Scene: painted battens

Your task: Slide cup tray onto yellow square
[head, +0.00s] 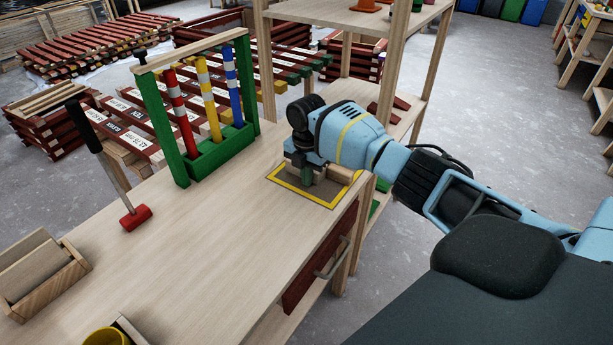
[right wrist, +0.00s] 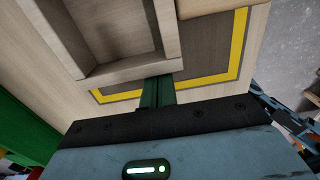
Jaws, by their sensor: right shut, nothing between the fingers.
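The yellow square (head: 325,203) is a taped outline with a darker inside near the table's right edge; two sides show in the right wrist view (right wrist: 238,50). A pale wooden tray (right wrist: 128,68) with a divider lies over part of it in that view, and the line's left side is not visible there. No cup shows in its visible part. In the head view my gripper mostly hides this tray (head: 341,174). My right gripper (head: 306,177) is shut and empty over the square. Its green fingers (right wrist: 157,92) are close against the tray's near wall. My left gripper is out of view.
A green frame with striped posts (head: 207,155) stands at the table's back. A red mallet (head: 135,217), a wooden box (head: 65,278) and a yellow cup (head: 105,337) are at left. The table between them and the square is clear. A drawer handle (head: 333,258) juts out in front.

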